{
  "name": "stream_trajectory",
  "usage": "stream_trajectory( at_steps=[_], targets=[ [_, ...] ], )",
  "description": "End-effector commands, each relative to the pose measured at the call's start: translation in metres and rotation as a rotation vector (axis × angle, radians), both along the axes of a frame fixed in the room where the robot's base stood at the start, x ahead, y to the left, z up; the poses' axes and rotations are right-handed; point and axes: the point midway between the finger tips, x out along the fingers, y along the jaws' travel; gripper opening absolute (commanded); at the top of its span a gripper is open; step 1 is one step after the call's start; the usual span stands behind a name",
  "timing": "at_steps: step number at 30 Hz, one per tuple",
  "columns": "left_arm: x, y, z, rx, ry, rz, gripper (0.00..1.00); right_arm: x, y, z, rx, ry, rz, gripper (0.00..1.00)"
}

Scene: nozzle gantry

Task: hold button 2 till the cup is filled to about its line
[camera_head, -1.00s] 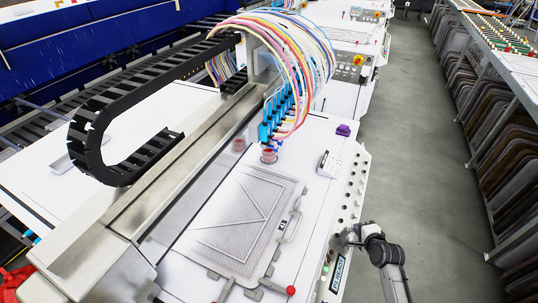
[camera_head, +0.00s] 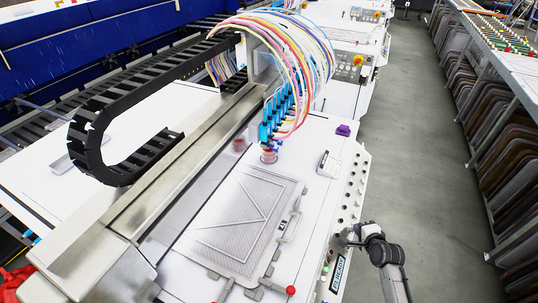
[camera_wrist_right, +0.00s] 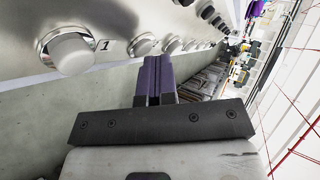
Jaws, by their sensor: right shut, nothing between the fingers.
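A small cup (camera_head: 269,156) with reddish contents stands under the blue nozzles (camera_head: 278,115) in the head view. Its line and exact level are too small to read. My right gripper (camera_head: 345,236) is at the front button panel of the machine. In the right wrist view its purple fingers (camera_wrist_right: 153,61) are shut and empty, pointing at the panel. A round button (camera_wrist_right: 143,43), second in the row after the one marked 1 (camera_wrist_right: 71,53), shows just beyond the fingertips. Its label is hidden, and I cannot tell whether the fingers touch it. My left gripper is out of view.
A purple object (camera_head: 343,130) sits near the panel's far end. The grey aisle floor (camera_head: 420,150) is clear, with a rack of boards (camera_head: 510,150) on the right.

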Motion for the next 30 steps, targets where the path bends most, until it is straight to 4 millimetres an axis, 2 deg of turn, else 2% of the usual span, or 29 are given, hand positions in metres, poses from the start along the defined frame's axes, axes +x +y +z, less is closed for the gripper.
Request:
stream_trajectory(
  at_steps=[23,30],
  targets=[
    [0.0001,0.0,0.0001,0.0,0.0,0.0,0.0,-0.0004,0.0006,-0.0009,0.0,0.002,0.001,0.0],
    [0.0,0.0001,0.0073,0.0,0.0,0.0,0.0,-0.0019,-0.0016,0.0049,0.001,0.002,0.0,0.0]
  ],
)
